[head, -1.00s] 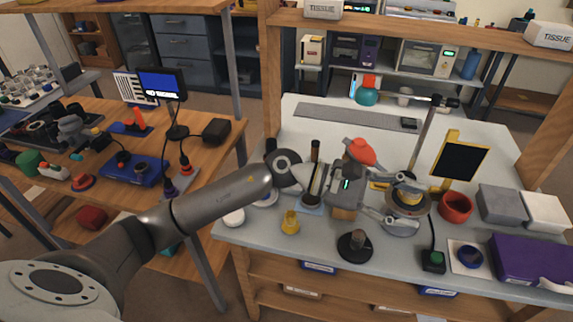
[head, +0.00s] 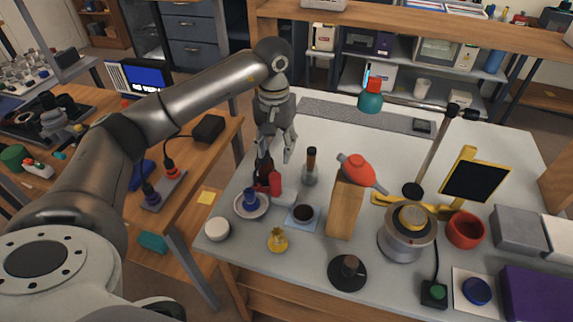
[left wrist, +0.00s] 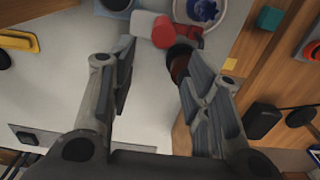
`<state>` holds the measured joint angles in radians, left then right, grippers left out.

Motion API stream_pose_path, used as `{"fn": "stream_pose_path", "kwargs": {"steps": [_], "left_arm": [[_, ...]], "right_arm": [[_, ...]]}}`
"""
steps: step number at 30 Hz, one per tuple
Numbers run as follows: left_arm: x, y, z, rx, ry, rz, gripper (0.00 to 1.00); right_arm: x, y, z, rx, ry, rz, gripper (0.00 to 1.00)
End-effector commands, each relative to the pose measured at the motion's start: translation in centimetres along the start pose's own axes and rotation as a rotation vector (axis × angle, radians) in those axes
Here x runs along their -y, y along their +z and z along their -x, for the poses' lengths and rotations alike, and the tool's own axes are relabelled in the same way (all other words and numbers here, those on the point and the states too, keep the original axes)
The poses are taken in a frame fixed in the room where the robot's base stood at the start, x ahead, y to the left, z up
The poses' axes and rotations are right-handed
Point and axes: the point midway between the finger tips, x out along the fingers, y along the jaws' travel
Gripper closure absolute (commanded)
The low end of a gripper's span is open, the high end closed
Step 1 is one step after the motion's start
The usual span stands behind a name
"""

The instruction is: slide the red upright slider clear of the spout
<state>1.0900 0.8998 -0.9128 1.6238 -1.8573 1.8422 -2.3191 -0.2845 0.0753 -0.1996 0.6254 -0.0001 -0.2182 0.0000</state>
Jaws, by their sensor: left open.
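A red upright piece (head: 275,184) stands at the left of the table, beside a blue cup (head: 250,198) on a white saucer. It looks like the slider; it shows in the left wrist view (left wrist: 164,32) with a white cylinder (left wrist: 142,24) against it. A dark brown bottle (head: 263,170) stands close behind it; I cannot make out the spout. My left gripper (head: 277,156) points down, open, above and behind the red piece. In the left wrist view the jaws (left wrist: 155,65) are spread, with the bottle (left wrist: 180,62) near the right finger. My right gripper is out of view.
A yellow piece (head: 277,240) is in front. The table behind is mostly clear.

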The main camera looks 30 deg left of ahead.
Motion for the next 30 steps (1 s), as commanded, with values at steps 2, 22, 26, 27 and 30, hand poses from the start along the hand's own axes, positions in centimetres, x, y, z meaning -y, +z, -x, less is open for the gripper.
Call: {"fn": "stream_pose_path", "kwargs": {"steps": [2, 22, 26, 27, 30], "left_arm": [[0.2, 0.0, -0.2, 0.003, -0.006, 0.000, 0.55], [0.2, 0.1, -10.2, 0.003, -0.004, 0.001, 0.55], [0.1, 0.0, -10.7, 0.001, -0.003, 0.000, 0.55], [0.1, 0.0, -10.7, 0.000, -0.003, 0.000, 0.55], [0.1, 0.0, -10.8, 0.000, -0.003, 0.000, 0.55]], "right_arm": [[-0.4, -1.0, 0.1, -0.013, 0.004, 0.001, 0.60], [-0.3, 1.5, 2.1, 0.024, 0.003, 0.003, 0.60], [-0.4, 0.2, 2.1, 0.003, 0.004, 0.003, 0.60], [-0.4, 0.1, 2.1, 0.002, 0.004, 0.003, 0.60], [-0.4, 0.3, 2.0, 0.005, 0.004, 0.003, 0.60]]}}
